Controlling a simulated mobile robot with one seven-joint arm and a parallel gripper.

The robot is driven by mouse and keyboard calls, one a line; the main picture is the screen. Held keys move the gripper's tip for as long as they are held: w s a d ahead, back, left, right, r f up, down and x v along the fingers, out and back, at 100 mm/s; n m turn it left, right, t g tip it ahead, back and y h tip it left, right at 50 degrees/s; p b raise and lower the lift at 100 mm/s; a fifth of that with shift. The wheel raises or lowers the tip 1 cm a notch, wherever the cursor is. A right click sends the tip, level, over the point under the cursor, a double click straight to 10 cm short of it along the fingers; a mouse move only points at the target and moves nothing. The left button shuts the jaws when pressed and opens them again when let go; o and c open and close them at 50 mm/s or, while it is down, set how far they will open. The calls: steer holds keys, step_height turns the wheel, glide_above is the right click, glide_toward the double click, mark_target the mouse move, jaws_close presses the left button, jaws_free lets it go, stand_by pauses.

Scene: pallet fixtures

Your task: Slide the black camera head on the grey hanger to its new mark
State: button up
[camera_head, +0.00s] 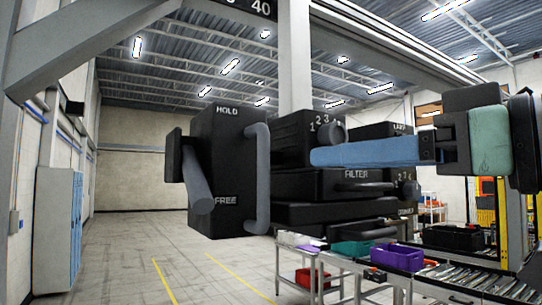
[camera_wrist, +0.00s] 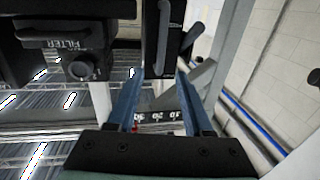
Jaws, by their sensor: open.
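The black camera head (camera_head: 330,190) hangs on the pale grey hanger (camera_head: 295,60); its FILTER part shows in the wrist view (camera_wrist: 60,65). Its front black block (camera_head: 220,150) is lettered HOLD at the top and FREE at the bottom. A grey lever (camera_head: 196,180) on the block's left side slants downward. A grey upright handle (camera_head: 256,180) is on the block's right side. My gripper (camera_head: 314,157) comes in from the right, its blue tips short of the handle. In the wrist view, my open, empty fingers (camera_wrist: 160,75) point toward the handle (camera_wrist: 163,35).
A numbered scale strip (camera_head: 240,7) runs on the overhead beam; it also shows in the wrist view (camera_wrist: 160,115). A grey post (camera_head: 18,130) and blue lockers (camera_head: 58,228) stand left. A roller table with bins (camera_head: 400,257) is below right. Open floor lies at left.

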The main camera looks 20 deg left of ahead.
mark_target(267, 164)
steer(key=p+x, duration=0.6)
steer(key=x, duration=0.6)
steer(key=shift+s+a+r, duration=0.1)
steer(key=shift+w+a, duration=0.25)
steer(key=shift+a, duration=0.15)
jaws_close()
stand_by(0.7)
